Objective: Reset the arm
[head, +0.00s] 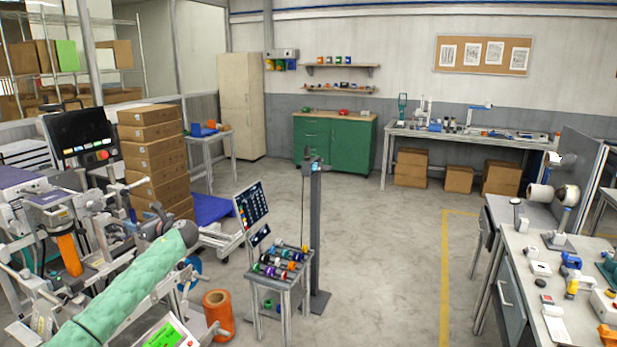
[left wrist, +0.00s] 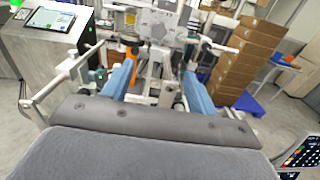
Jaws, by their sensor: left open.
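My left arm, in a green quilted sleeve, reaches in from the lower left of the head view. Its left gripper (head: 158,222) is beside the packing machine (head: 60,215). In the left wrist view the two blue fingers of the left gripper (left wrist: 158,68) are spread apart with nothing between them. The machine (left wrist: 155,25) and its orange roll (left wrist: 131,52) show beyond the fingers. My right gripper is not in view.
A small stand (head: 290,285) holds several coloured film reels (head: 280,262). A large orange roll (head: 217,312) stands on the floor beside it. Stacked cartons (head: 150,150) rise behind the machine. A cluttered workbench (head: 520,250) is at right. The middle floor is clear.

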